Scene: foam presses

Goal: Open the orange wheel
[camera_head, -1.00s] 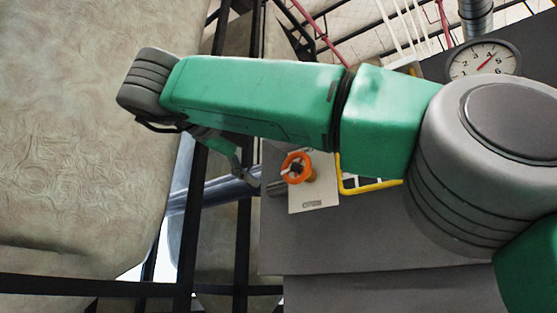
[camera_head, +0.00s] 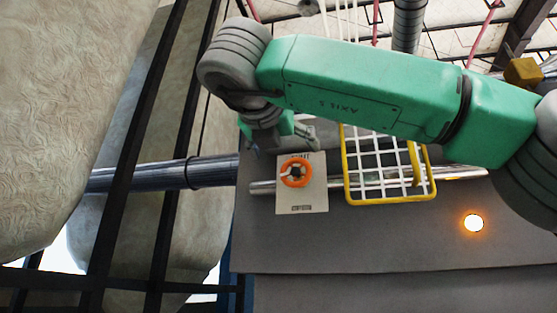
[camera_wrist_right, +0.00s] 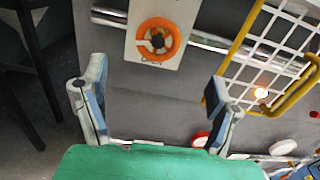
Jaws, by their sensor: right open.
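The orange wheel (camera_head: 285,177) is a ring with a dark hub, mounted on a pale labelled plate (camera_head: 302,199) on a grey panel. My right gripper (camera_head: 282,141) is just above the wheel in the head view, partly hidden by my own wrist. The right wrist view also shows the wheel (camera_wrist_right: 141,42), at the top, beyond the fingertips of my open right gripper (camera_wrist_right: 155,88). Nothing is between the fingers, and they look apart from the wheel. My left gripper is not in view.
A yellow-framed white grid (camera_head: 390,199) stands right of the plate, close to the wheel. A metal rail (camera_head: 262,187) runs behind the plate. A lit orange lamp (camera_head: 473,223) is lower right. Dark posts and a thick pipe (camera_head: 140,178) are left. The panel below the wheel is clear.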

